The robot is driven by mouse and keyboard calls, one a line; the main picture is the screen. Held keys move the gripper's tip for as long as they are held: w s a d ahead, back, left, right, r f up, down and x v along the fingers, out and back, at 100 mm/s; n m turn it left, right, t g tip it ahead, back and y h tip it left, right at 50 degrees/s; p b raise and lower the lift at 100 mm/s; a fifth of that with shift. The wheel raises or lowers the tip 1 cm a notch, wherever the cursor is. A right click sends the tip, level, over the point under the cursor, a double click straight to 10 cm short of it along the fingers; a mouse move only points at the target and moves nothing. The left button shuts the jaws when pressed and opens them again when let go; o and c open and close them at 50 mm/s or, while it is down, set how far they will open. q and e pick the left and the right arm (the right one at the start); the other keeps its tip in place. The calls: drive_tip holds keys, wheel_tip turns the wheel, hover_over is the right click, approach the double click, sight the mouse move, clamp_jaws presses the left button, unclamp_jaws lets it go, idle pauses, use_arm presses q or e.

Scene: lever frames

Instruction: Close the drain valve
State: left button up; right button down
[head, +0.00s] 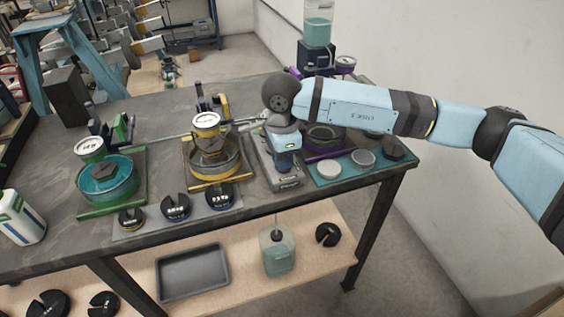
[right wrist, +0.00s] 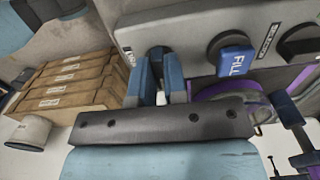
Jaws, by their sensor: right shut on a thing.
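The grey valve block (head: 290,184) lies on the bench between the yellow and purple stations. In the right wrist view the block (right wrist: 195,25) carries several dark valve knobs. One has a blue handle marked FILL (right wrist: 235,58). My right gripper (head: 285,158) points down over the block; in the right wrist view its blue fingers (right wrist: 160,82) are shut on the handle of the valve left of FILL. That handle is mostly hidden between the fingers, with a dark knob (right wrist: 158,52) behind it. I cannot read its label. My left gripper is not in view.
A green pan (head: 105,190), a yellow pan (head: 212,165) and gauges stand left of the block. Black slotted weights (head: 175,206) lie in front. A tank of teal liquid (head: 318,25) rises behind. The lower shelf holds a tray (head: 192,272) and a jug (head: 277,255).

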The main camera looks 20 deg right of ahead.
drive_tip(key=shift+r, duration=0.1)
idle(0.5)
drive_tip(key=c, duration=1.2)
unclamp_jaws()
drive_tip(key=shift+o, duration=0.2)
wheel_tip(320, 180, up, 14)
